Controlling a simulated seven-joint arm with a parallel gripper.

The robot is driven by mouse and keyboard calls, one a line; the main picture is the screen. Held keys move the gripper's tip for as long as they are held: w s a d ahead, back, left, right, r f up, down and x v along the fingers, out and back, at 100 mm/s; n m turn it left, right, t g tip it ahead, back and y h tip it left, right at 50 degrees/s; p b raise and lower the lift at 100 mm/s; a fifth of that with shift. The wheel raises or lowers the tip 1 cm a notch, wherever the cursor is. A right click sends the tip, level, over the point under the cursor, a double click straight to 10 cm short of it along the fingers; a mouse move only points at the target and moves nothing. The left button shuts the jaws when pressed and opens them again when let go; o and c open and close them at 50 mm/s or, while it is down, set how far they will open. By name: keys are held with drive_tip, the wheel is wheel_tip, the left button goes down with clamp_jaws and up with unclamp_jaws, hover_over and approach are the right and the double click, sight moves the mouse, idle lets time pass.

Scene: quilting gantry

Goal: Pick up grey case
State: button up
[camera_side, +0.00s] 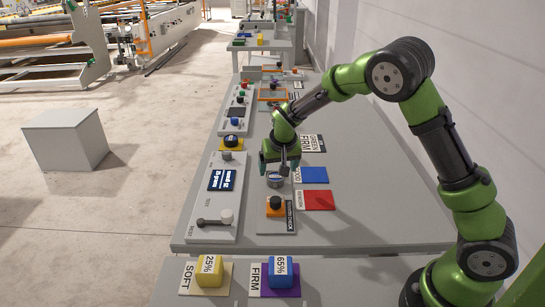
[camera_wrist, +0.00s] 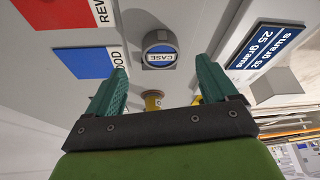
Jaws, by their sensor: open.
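The grey case (camera_wrist: 160,50) is a short round grey piece with a blue-and-white "CASE" label on top. It stands on the grey table ahead of my fingertips in the wrist view, centred between them. In the side view the case (camera_side: 275,181) is just below my gripper (camera_side: 279,166), partly covered by the fingers. My gripper (camera_wrist: 162,70) has its two green fingers wide apart with nothing held between them. I cannot tell whether the fingertips have come down level with the case.
An orange block with a black knob (camera_side: 275,206) stands close in front of the case. Blue (camera_side: 314,175) and red (camera_side: 319,200) pads lie to the right. The table's right side is clear.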

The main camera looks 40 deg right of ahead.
sight(276, 177)
drive_tip(key=x, duration=0.5)
drive_tip(key=shift+f, duration=0.2)
drive_tip(key=c, duration=1.1)
drive_tip(key=shift+c, duration=0.2)
drive_tip(key=shift+r, duration=0.1)
